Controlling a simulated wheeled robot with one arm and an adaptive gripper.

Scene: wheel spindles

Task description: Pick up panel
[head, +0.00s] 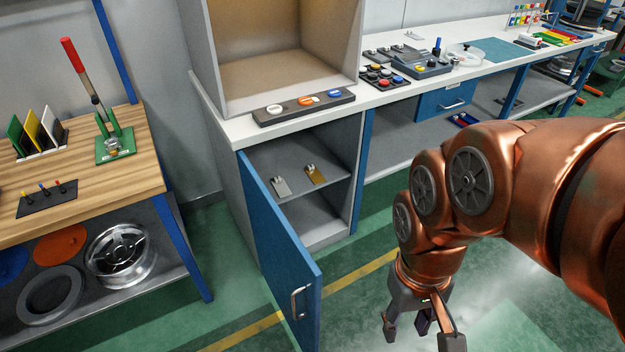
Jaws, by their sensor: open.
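Several thin upright panels stand in a rack on the wooden bench at the far left: a green panel (18,136), a yellow panel (34,131) and a white panel (50,124). I cannot tell which of them is the task's panel. My gripper (420,334) hangs at the bottom, right of centre, pointing down over the green floor. Its fingers are apart, and the lower ends reach the picture's edge. A small dark shape shows between the fingers; I cannot tell what it is. My gripper is far from the panels.
A blue cabinet door (283,260) stands open between my arm and the wooden bench (110,190). The cabinet shelf (265,160) holds a silver and a brass piece. A white counter (400,92) with control boxes runs behind. A red-handled lever (85,75) rises on the bench.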

